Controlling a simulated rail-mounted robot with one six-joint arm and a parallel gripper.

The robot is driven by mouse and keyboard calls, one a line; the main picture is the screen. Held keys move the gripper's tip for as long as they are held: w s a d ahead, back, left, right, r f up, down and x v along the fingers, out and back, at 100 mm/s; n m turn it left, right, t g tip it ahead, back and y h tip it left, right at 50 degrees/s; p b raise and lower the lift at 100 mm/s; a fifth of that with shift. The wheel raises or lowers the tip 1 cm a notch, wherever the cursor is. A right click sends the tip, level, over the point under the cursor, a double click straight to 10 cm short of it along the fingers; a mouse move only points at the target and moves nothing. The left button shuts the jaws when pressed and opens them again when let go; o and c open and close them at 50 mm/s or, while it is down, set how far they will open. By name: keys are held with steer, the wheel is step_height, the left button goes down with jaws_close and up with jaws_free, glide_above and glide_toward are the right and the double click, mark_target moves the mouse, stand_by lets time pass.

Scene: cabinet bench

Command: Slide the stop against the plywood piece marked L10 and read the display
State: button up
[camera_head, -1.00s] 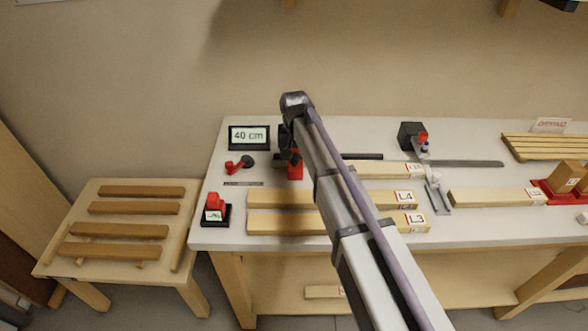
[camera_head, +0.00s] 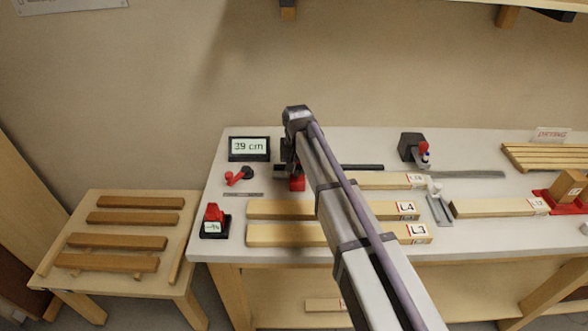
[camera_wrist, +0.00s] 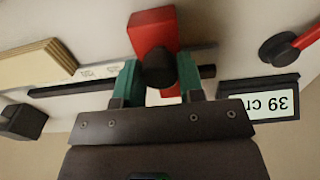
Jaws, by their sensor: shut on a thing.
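The red stop (camera_head: 297,184) sits on the dark rail (camera_head: 362,167) near the left of the bench. In the wrist view the red stop (camera_wrist: 151,30) has a dark round knob (camera_wrist: 159,68) between my gripper's teal fingers. My gripper (camera_wrist: 160,80) is shut on the knob. The display (camera_head: 249,147) reads "39 cm"; it shows upside down in the wrist view (camera_wrist: 262,104). A plywood piece (camera_head: 385,180) lies by the rail, partly behind my arm, its label too small to read surely. In the wrist view a plywood end (camera_wrist: 40,62) stands apart from the stop.
Pieces marked L4 (camera_head: 280,209) and L3 (camera_head: 285,234) lie in front, partly behind my arm. A red and black handle (camera_head: 238,176) and a small red device (camera_head: 214,220) are at left. A black block (camera_head: 411,147) stands behind at right.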

steer(key=shift+w+d, duration=0.15)
steer(key=shift+d, duration=3.1)
steer(key=shift+w+d, duration=0.1)
steer(key=shift+d, duration=2.35)
steer(key=o, duration=0.8)
steer(key=shift+c, duration=0.2)
step_height(320, 180, up, 9)
steer(key=p, duration=0.9)
steer(key=s+d, duration=0.4)
steer(key=s, duration=0.8)
steer(key=s+d, duration=0.4)
steer(key=s, duration=0.9)
steer(key=shift+d+f+m, duration=0.15)
steer(key=shift+f+m, duration=0.1)
steer(key=shift+m, duration=0.05)
